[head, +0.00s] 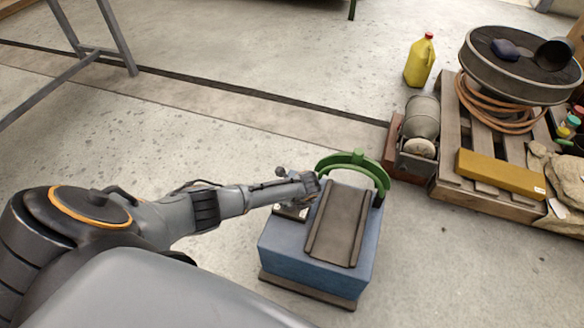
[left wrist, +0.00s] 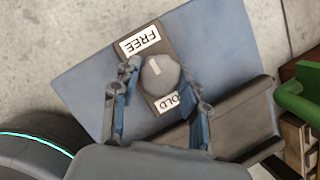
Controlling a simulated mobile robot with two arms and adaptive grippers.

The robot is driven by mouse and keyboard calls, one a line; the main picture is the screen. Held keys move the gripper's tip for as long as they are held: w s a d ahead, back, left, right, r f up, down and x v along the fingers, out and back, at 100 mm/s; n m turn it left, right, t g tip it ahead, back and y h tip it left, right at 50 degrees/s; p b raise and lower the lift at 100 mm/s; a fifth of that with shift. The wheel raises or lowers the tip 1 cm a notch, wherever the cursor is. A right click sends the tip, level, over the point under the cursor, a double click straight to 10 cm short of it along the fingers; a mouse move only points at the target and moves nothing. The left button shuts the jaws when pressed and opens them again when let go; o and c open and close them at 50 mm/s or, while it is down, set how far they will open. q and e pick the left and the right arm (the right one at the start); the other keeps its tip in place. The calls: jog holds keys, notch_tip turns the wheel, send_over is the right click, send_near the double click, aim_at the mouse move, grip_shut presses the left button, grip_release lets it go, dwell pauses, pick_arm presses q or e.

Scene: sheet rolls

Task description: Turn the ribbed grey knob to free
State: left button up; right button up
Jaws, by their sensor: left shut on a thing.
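The grey knob (left wrist: 160,75) sits on a dark plate (left wrist: 160,58) on top of the blue box (head: 310,262). A pale mark on the knob points toward the FREE label (left wrist: 140,40). The other label (left wrist: 172,101), on the opposite side, is partly covered and shows "OLD". My left gripper (left wrist: 162,76) has a finger on each side of the knob and is shut on it. In the head view my left gripper (head: 303,186) is at the box's far left corner and hides the knob. My right gripper is not in view.
A grey trough (head: 340,225) and a green arch handle (head: 354,158) are on the box beside the knob. A pallet (head: 480,195) with a hose, a yellow block and a dark drum stands at the right. A yellow jug (head: 419,62) stands behind. Floor left of the box is clear.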

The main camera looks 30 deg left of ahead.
pick_arm(q)
jog(key=o, duration=1.2)
jog(key=shift+f, duration=0.15)
jog(key=shift+c, duration=0.2)
jog(key=shift+r, duration=0.25)
jog(key=v, duration=1.1)
jog(key=shift+r, duration=0.3)
jog(key=shift+d, duration=0.15)
